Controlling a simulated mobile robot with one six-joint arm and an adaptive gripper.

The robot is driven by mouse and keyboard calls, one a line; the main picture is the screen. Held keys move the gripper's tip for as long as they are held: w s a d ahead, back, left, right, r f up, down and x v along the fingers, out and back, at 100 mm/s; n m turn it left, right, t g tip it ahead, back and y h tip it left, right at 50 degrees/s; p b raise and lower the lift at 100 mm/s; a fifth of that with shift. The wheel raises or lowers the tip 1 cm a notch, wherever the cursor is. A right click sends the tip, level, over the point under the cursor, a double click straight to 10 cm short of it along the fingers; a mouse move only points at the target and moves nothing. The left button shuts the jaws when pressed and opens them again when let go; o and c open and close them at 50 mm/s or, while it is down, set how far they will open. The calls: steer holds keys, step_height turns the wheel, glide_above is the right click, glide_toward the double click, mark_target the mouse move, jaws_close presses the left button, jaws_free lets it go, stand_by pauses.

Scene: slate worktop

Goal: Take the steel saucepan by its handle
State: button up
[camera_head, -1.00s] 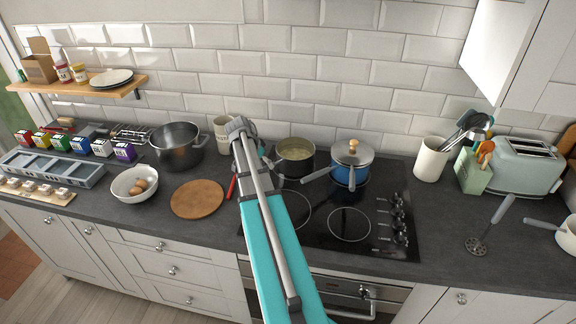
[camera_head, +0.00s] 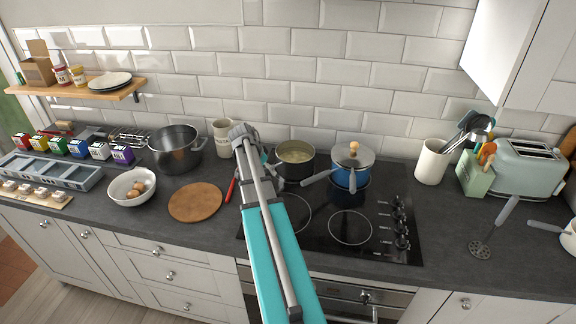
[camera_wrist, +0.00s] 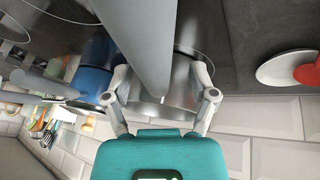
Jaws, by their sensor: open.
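My gripper's two fingers are spread apart and empty. A thick grey handle (camera_wrist: 147,45) runs between them in that view, apparently the saucepan's; contact cannot be told.
A cream mug (camera_head: 222,136) and large steel pot (camera_head: 177,152) stand to the left. The tiled wall (camera_head: 300,90) is close behind. A round wooden board (camera_head: 195,202) lies at front left.

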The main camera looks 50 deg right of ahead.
jaws_close()
steer(key=shift+r, duration=0.15)
stand_by(0.4)
step_height(320, 180, up, 10)
steer(key=p, duration=1)
stand_by(0.7)
